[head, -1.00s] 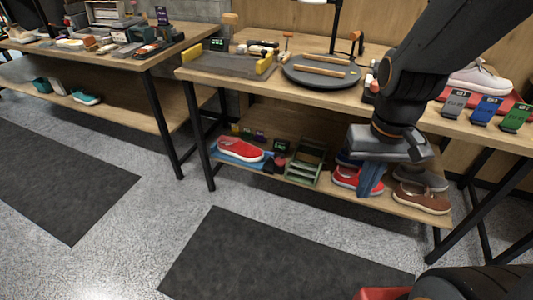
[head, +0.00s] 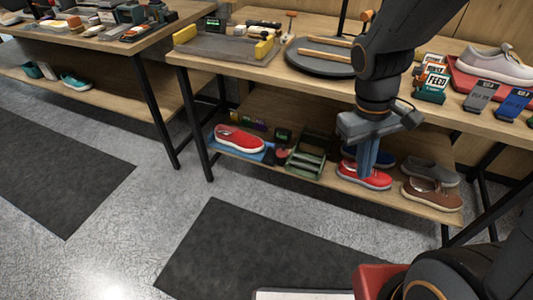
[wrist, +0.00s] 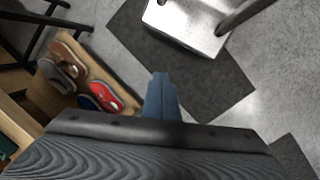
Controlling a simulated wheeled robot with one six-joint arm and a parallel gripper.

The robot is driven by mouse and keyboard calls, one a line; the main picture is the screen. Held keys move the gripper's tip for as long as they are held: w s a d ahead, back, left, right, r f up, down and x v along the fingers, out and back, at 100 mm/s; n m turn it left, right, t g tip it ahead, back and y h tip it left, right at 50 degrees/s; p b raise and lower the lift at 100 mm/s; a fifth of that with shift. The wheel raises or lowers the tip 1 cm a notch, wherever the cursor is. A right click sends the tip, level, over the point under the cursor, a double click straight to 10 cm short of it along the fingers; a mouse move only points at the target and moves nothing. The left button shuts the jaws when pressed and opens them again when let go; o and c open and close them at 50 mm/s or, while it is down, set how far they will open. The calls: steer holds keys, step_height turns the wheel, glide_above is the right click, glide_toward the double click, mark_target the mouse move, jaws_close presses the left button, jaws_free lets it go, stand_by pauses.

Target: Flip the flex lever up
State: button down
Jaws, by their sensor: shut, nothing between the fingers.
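Near the right end of the workbench stand small tilted lever-like pieces with labels: a grey one (head: 480,97), a blue one (head: 514,104) and a green one cut off at the right edge. Their labels are too small to read, so I cannot tell which is the flex lever. My gripper (head: 367,170) points down in front of the bench, left of and lower than these pieces. Its blue fingers are shut and empty. In the wrist view the gripper (wrist: 160,98) also shows closed, with floor beyond it and no lever in sight.
A red tray (head: 462,84) with a pale sneaker (head: 495,64) is behind the levers. A box marked FEED (head: 433,83) stands left of them. A round dark turntable (head: 318,61) is further left.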

steer(key=w+a+f+n+t+h+b, duration=0.25)
steer(key=w+f+n+h+b, duration=0.2)
steer(key=w+f+n, duration=0.45)
steer(key=w+a+f+n+t+h+b, duration=0.2)
steer(key=w+a+f+n+h+b, duration=0.25)
steer(key=w+f, duration=0.65)
steer(key=w+a+f+n+t+y+b, duration=0.3)
steer(key=a+f+n, duration=0.4)
steer(key=a, duration=0.3)
steer(key=w+a+f+n+t+y+b, duration=0.3)
steer(key=w+a+f+n+t, duration=0.3)
steer(key=a+f, duration=0.4)
steer(key=shift+w+a+f+n+b, duration=0.3)
steer(key=shift+w+a+n+b, duration=0.25)
steer(key=shift+a+n, duration=0.35)
steer(key=shift+d, duration=0.15)
steer(key=w+r+b+x, duration=0.1)
steer(key=r+b+x, duration=0.1)
steer(key=x, duration=1)
steer(key=shift+w+d, duration=0.2)
steer(key=shift+w, duration=0.1)
